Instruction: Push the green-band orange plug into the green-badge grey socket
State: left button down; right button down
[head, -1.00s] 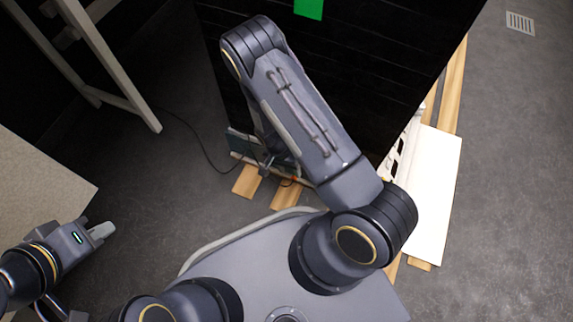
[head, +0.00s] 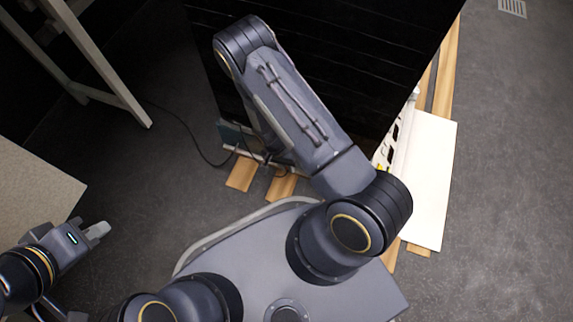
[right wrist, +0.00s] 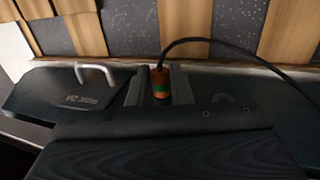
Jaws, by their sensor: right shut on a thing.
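The orange plug (right wrist: 160,88) with its green band shows in the right wrist view, upright in the picture, with a black cable leaving its top. My right gripper (right wrist: 158,90) has a grey finger on each side of it and is shut on it. The plug's lower end is hidden behind a dark edge. I cannot make out the green-badge grey socket in either view. In the head view my right arm hides the plug. My left gripper (head: 98,231) is at the lower left, away from everything; its finger gap cannot be made out.
A tall black cabinet (head: 330,75) stands in front of my right arm, with wooden slats (head: 241,173) at its foot. A white board (head: 430,180) lies at the right. A dark unit with a pale handle (right wrist: 95,70) is left of the plug.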

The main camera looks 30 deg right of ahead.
jog(key=shift+s+a, duration=0.2)
jog(key=shift+a, duration=0.05)
jog(key=shift+s+a, duration=0.2)
jog(key=shift+a, duration=0.05)
jog(key=shift+s+a, duration=0.1)
dwell(0.3)
jog(key=shift+s+a, duration=0.25)
jog(key=shift+a, duration=0.05)
jog(key=shift+s+a, duration=0.15)
dwell(0.3)
jog(key=shift+s+a, duration=0.9)
jog(key=shift+a, duration=0.2)
